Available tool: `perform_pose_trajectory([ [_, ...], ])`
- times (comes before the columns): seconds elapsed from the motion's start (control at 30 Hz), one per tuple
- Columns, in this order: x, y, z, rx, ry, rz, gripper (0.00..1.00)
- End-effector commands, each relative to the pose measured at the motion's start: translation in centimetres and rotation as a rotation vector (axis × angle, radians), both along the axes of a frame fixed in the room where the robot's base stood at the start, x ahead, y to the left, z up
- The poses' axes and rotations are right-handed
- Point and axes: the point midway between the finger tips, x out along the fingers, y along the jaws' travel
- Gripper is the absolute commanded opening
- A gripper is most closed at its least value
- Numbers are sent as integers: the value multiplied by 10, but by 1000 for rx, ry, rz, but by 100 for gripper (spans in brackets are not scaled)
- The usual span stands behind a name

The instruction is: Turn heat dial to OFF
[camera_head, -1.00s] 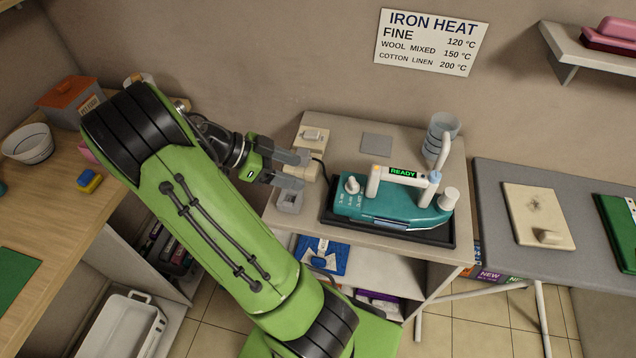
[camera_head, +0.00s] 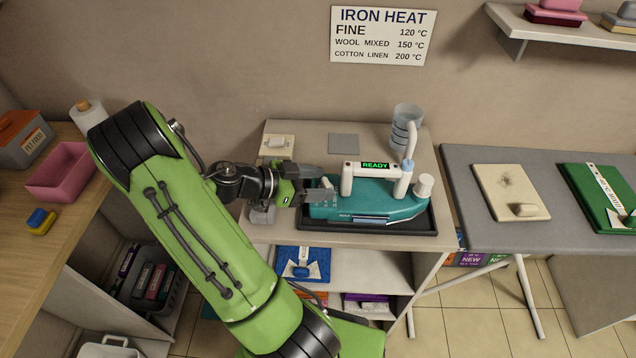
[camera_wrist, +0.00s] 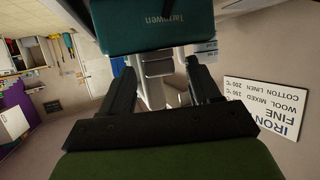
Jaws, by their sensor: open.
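The teal iron (camera_head: 385,205) rests in a dark tray (camera_head: 410,228) on the bench, with a white handle and a green READY display (camera_head: 375,165). Its pale heat dial (camera_head: 327,183) is at the iron's left end, partly hidden by my fingers. My gripper (camera_head: 319,184) is open there, one finger behind the dial and one in front; I cannot tell whether they touch it. In the wrist view, the open fingers (camera_wrist: 163,85) point toward the teal iron body (camera_wrist: 160,25) and pale parts show between them. The dial's setting is not readable.
A sign headed IRON HEAT (camera_head: 382,35) hangs on the wall. A clear cup (camera_head: 406,127) stands behind the iron. A pale switch plate (camera_head: 278,145) and a grey block (camera_head: 262,213) are left of the iron. A grey ironing board (camera_head: 470,185) stands at right.

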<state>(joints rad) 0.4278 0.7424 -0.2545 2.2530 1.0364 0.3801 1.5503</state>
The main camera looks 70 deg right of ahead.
Motion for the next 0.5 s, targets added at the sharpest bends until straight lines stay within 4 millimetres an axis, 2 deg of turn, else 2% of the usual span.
perform_pose_trajectory([
  [0.27, -3, -2, -1, 0, 0, 1, 62],
  [0.5, -3, -2, -1, 0, 0, 1, 27],
])
